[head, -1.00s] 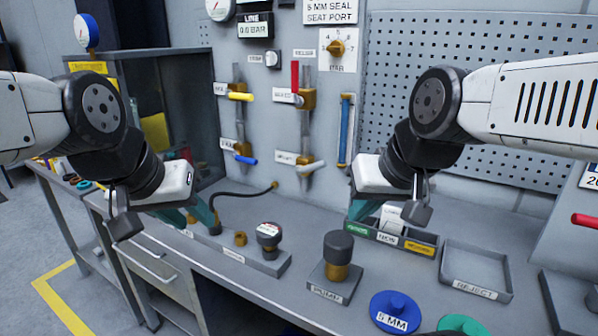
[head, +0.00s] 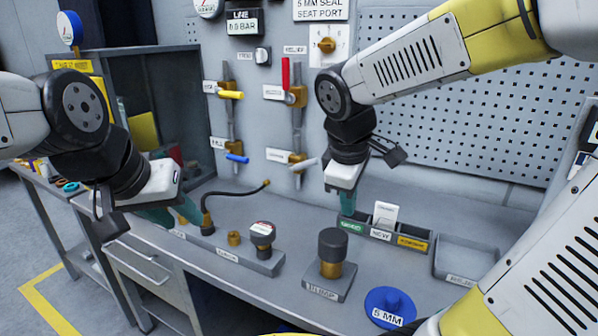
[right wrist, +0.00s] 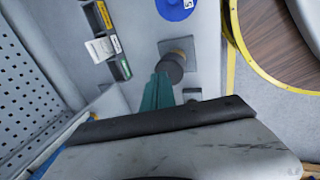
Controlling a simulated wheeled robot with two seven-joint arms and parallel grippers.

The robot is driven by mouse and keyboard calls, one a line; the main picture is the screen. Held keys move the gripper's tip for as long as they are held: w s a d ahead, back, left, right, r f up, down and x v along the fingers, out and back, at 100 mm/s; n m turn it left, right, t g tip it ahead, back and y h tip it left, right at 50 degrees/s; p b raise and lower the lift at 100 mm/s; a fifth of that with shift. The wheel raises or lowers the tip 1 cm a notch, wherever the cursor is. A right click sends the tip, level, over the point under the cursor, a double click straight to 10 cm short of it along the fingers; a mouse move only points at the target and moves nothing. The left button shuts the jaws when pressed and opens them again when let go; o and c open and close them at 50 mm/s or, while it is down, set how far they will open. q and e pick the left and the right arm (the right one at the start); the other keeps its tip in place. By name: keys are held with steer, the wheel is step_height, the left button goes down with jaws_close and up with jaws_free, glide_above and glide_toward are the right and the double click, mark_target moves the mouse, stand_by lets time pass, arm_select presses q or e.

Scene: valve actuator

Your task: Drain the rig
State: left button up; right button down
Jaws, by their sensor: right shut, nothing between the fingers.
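On the wall panel are two valve columns. The left has a yellow handle (head: 231,95) above and a blue handle (head: 237,158) below; the right has an upright red lever (head: 285,73) above and a pale handle (head: 303,164) below. The line gauge plate (head: 243,28) reads 0.0 bar. My right gripper (head: 347,205) is shut and empty, pointing down at the left end of the labelled tray, right of the pale handle. Its closed teal fingers show in the right wrist view (right wrist: 157,92). My left gripper (head: 180,215) appears open, beside the hose fitting (head: 207,225).
A black-topped pump block (head: 331,265) and a blue 5 mm disc (head: 390,306) stand on the bench front. The compartment tray (head: 405,243) holds a white card. An empty grey reject tray (head: 468,255) lies right. A dark cabinet (head: 185,85) stands behind my left arm.

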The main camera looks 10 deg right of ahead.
mark_target(301, 166)
steer(key=w+n+h, duration=0.1)
steer(key=n, duration=0.1)
steer(key=w+f+n+h, duration=0.1)
steer(key=w+n, duration=0.3)
steer(key=shift+w+a+f+h, duration=0.2)
steer(key=shift+a+f+h, duration=0.1)
steer(key=shift+a+h, duration=0.1)
steer(key=w+a+f+n+t+h, duration=0.1)
steer(key=w+a+n+t+h, duration=0.1)
steer(key=w+a+n, duration=0.4)
steer(key=w+a+f+n+t+h, duration=0.2)
steer(key=w+a+n+h, duration=0.15)
steer(key=w+n, duration=0.5)
steer(key=w+d+f, duration=0.1)
steer(key=w+d, duration=0.4)
steer(key=w, duration=0.1)
steer(key=shift+w+d+f+y, duration=0.2)
steer(key=shift+w+d+y, duration=0.15)
steer(key=shift+w, duration=0.05)
